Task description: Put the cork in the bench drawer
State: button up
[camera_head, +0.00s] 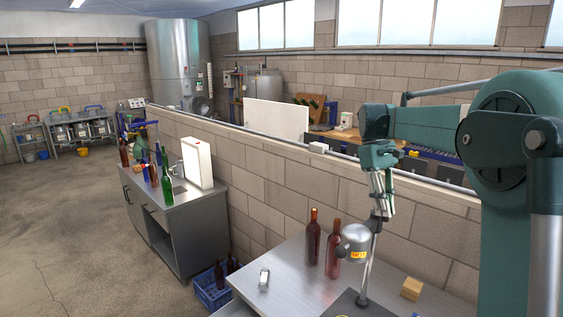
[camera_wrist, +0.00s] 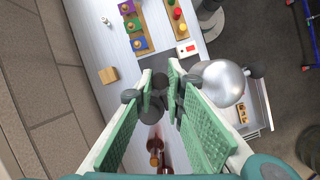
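My gripper (camera_wrist: 160,80) is open over the bench, its green-padded fingers apart with no held object visible between them. In the head view my gripper (camera_head: 380,208) hangs above the bench, near the silver domed fixture. An open drawer (camera_wrist: 262,112) juts from the bench's right side in the wrist view, partly hidden by the silver dome (camera_wrist: 218,84). A small brown item (camera_wrist: 242,114) lies in it; I cannot tell what it is. I cannot pick out the cork with certainty; small brown knobs stand on coloured squares (camera_wrist: 138,44) at the top of the wrist view.
Two brown bottles (camera_head: 333,248) stand on the bench (camera_head: 295,275) by the brick wall. A wooden block (camera_head: 411,289) sits to the right. A wooden strip (camera_wrist: 178,28) with coloured knobs lies near a white box (camera_wrist: 187,48). A blue crate (camera_head: 212,290) is on the floor.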

jog(key=w+a+r, duration=0.1)
jog(key=a+r, duration=0.1)
jog(key=a, duration=0.6)
jog(key=w+a+r, duration=0.1)
jog(key=a+r, duration=0.1)
jog(key=a, duration=0.6)
jog(key=w+d+f+b, duration=0.1)
jog(key=f+b, duration=0.1)
jog(key=f, duration=0.9)
jog(key=w+d+f+m+b, duration=0.1)
jog(key=d+f+b, duration=0.1)
jog(key=f, duration=0.9)
jog(key=w+d+f+b, duration=0.1)
jog(key=f+b, duration=0.3)
jog(key=f, duration=0.6)
jog(key=shift+w+d+f+m, duration=0.25)
jog(key=shift+w+f+m, duration=0.05)
jog(key=shift+f, duration=0.1)
jog(key=shift+r, duration=0.1)
